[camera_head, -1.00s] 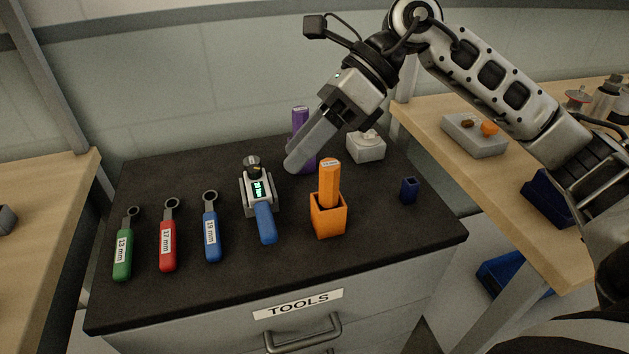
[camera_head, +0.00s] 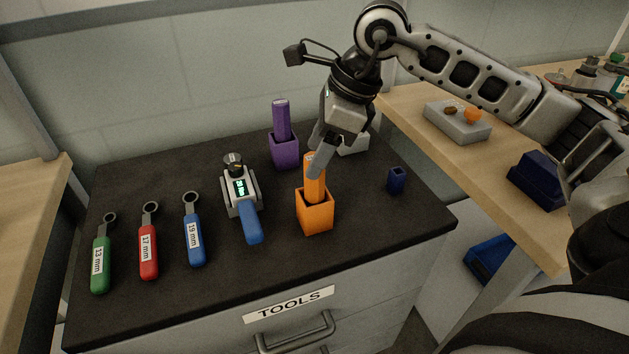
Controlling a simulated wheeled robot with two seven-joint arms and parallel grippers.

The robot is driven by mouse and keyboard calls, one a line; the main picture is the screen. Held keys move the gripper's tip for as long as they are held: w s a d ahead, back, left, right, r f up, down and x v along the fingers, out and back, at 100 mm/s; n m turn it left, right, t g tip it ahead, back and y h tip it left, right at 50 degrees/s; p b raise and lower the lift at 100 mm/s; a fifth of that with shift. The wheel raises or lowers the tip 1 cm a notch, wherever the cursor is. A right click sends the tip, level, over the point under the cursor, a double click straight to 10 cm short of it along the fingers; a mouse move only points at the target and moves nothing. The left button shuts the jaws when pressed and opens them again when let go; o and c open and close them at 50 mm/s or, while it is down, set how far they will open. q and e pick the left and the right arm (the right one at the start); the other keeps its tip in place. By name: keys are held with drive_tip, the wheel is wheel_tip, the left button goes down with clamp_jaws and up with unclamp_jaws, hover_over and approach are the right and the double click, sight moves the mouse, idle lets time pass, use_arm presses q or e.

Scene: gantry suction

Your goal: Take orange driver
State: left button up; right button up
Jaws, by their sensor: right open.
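The orange driver (camera_head: 315,185) stands upright in an orange holder (camera_head: 317,216) on the black tool cabinet top. Only its handle shows above the holder. My right gripper (camera_head: 318,160) points down at the top of the orange handle, open, its fingers overlapping the upper end in the picture. I cannot tell whether the fingers are around the handle or just behind it. My left gripper is not in view.
A purple driver (camera_head: 281,122) stands in its holder behind left. A device with a blue handle (camera_head: 249,222) and green, red and blue wrenches (camera_head: 193,238) lie to the left. A small blue holder (camera_head: 396,180) stands at right.

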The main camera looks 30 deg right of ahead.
sight(315, 192)
drive_tip(key=x, duration=0.5)
drive_tip(key=shift+s+d+f+p, duration=0.15)
drive_tip(key=shift+s+f+p, duration=0.05)
drive_tip(key=shift+s+p, duration=0.15)
drive_tip(key=c, duration=1.2)
